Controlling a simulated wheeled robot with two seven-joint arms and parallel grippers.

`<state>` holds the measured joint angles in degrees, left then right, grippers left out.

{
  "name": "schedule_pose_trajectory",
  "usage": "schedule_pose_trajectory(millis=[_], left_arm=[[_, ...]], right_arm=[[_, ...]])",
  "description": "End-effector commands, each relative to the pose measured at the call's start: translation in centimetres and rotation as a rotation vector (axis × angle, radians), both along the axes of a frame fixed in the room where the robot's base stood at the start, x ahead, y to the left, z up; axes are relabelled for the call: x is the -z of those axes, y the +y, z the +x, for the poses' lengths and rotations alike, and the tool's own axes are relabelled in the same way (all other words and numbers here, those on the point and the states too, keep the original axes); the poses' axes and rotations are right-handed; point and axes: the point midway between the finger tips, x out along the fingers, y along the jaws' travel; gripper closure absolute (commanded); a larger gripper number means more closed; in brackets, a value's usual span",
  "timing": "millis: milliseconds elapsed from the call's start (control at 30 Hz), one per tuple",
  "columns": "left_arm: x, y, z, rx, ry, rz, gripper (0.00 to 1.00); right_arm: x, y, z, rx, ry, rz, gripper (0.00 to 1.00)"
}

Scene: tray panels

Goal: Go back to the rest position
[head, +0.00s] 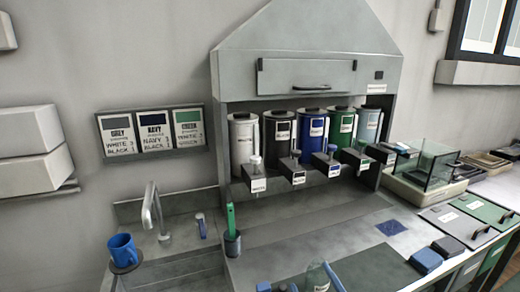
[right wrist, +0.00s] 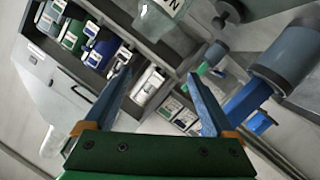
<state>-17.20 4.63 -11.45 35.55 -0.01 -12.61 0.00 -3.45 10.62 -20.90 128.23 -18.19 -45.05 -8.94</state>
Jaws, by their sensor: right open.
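My right gripper (head: 278,287) shows only as blue fingertips at the bottom edge of the head view. In the right wrist view its two blue fingers (right wrist: 165,98) stand wide apart, with nothing held between them. A labelled clear vessel (right wrist: 165,25) lies beyond the fingers at the top of the wrist view. My left gripper is in neither view.
A dispenser hood (head: 305,80) holds several coloured canisters over the counter. A blue mug (head: 123,250) stands by the sink tap (head: 155,208). A grey cup (head: 232,243) holds a green-handled tool. A glass tank (head: 425,165) and lidded bins (head: 455,222) are at right.

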Motion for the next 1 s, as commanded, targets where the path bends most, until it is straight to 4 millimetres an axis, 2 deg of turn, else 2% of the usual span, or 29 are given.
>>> schedule_pose_trajectory(millis=[33, 100, 200, 300, 500, 600, 667, 800, 867, 933, 1000], left_arm=[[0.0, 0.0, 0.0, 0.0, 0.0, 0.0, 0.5], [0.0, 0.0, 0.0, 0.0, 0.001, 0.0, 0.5], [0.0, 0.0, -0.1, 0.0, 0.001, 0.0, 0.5], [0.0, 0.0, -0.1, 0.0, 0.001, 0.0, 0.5], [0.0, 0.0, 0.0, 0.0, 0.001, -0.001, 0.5], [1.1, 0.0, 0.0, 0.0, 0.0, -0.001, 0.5], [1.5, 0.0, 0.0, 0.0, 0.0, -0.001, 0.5], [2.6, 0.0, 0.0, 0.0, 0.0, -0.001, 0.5], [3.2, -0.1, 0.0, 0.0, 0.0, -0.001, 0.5], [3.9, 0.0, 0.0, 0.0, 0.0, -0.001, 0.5], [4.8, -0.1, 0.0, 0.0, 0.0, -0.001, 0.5]], right_arm=[[3.5, -1.3, -1.8, 0.054, 0.153, 0.052, 0.1], [7.7, -2.8, -4.7, 0.122, 0.348, 0.114, 0.1], [12.0, -4.1, -9.2, 0.202, 0.579, 0.176, 0.1], [15.0, -5.0, -13.7, 0.271, 0.776, 0.222, 0.1], [18.4, -5.9, -22.8, 0.388, 1.119, 0.28, 0.1], [23.1, -5.7, -21.8, 0.386, 1.13, 0.27, 0.1], [25.6, -5.6, -21.7, 0.386, 1.142, 0.265, 0.1], [32.1, -5.6, -22.2, 0.386, 1.172, 0.254, 0.1], [35.2, -5.6, -23.0, 0.387, 1.188, 0.248, 0.1], [39.1, -5.8, -24.4, 0.388, 1.211, 0.239, 0.1], [43.3, -6.1, -26.5, 0.39, 1.236, 0.227, 0.1]])
